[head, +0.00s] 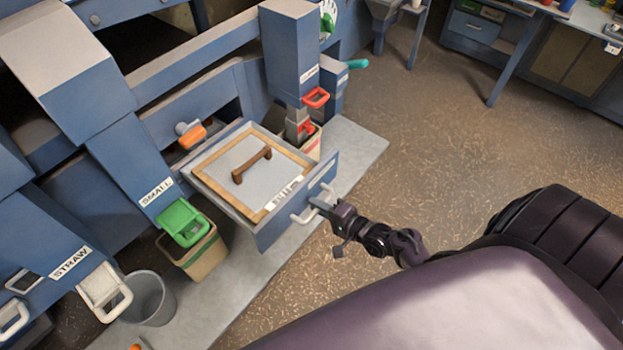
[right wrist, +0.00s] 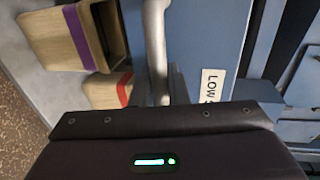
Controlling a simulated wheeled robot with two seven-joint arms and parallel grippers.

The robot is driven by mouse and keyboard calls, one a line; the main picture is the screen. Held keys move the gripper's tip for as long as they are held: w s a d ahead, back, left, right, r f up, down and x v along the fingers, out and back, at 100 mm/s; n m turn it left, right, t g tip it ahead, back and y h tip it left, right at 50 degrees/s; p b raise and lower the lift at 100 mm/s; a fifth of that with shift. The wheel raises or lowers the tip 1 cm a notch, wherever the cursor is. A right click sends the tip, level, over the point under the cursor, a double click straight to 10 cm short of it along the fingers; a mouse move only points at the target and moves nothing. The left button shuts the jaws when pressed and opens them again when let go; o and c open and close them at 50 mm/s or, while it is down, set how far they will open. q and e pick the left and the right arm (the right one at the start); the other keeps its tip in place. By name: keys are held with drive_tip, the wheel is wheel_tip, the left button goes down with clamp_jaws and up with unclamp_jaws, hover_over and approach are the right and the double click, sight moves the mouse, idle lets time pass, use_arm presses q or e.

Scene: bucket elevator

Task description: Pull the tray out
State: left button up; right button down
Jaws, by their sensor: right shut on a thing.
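The tray (head: 268,232) is a blue drawer that sticks out of the blue machine, with a light grey bar handle (head: 304,217) on its front. In it lies a wood-framed grey panel (head: 218,165) with a brown grip (head: 251,165) on top and a white label. My right gripper (head: 322,201) is shut on the tray's bar handle, at the front of the tray. In the right wrist view the handle bar (right wrist: 157,50) runs down between my fingers (right wrist: 160,90), in front of the blue tray front (right wrist: 200,35). My left gripper is not in view.
A green-handled chute (head: 184,222) marked SMALL hangs over a tan bin (head: 196,255) left of the tray. A white-handled chute marked STRAW (head: 104,291) is above a grey bucket (head: 150,298). Red handles (head: 316,97) stand right behind the tray. The floor (head: 420,130) to the right is clear.

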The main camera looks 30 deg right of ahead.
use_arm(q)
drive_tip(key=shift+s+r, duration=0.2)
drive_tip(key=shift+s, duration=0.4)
use_arm(e)
drive_tip(key=shift+v, duration=0.8)
drive_tip(key=c, duration=1.5)
unclamp_jaws()
drive_tip(key=shift+f, duration=0.2)
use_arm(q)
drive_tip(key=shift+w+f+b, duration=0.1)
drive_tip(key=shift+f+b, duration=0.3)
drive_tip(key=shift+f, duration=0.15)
use_arm(e)
drive_tip(key=v, duration=0.7)
drive_tip(key=shift+s, duration=0.4)
drive_tip(key=shift+d, duration=0.1)
